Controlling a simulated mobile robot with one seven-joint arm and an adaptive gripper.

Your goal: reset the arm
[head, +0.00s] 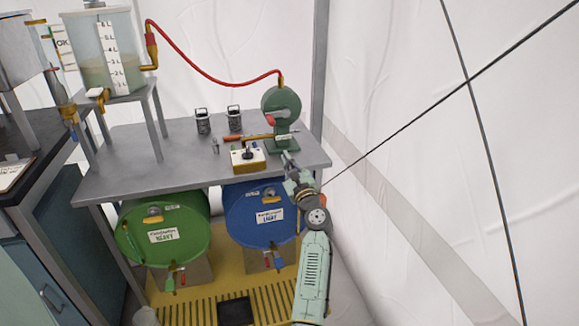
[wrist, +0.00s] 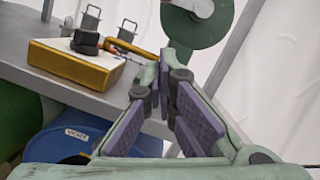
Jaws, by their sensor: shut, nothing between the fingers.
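My arm reaches up from the lower right in the head view. My gripper (head: 287,158) is at the front right edge of the grey table (head: 120,178), just below the green round device (head: 282,104). In the wrist view my gripper (wrist: 166,75) shows its purple finger pads, shut with nothing held. The yellow box with a black knob (head: 248,160) is left of it on the table, apart from it. The box (wrist: 75,65) also shows at the upper left in the wrist view.
A green drum (head: 165,215) and a blue drum (head: 255,225) lie under the table. A clear tank (head: 105,50) stands at the left, with a red hose (head: 205,78) to the device. Two small metal canisters stand at the table's back. White tent wall fills the right.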

